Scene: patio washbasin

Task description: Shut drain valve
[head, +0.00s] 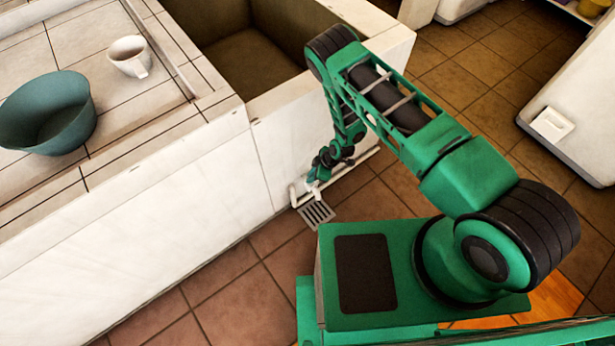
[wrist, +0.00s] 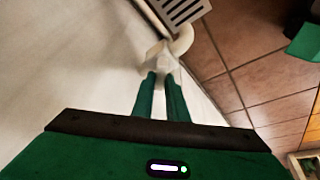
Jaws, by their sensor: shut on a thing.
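The drain valve is a small white fitting on a white pipe (head: 362,158) low along the basin's wall. In the wrist view the white valve part (wrist: 161,57) is between and just beyond my green fingertips, beside the curved pipe elbow (wrist: 185,40). My gripper (wrist: 160,77) is shut on the valve's handle. In the head view my gripper (head: 314,180) is small, low beside the wall and above the drain grate. The fingers and wrist hide much of the valve there. I cannot tell the handle's angle.
A metal drain grate (head: 316,213) lies in the tiled floor below the pipe end. The white basin wall (head: 284,150) stands close beside my gripper. A teal bowl (head: 62,135) and a white cup (head: 130,57) stand on the counter. Floor to the right is open.

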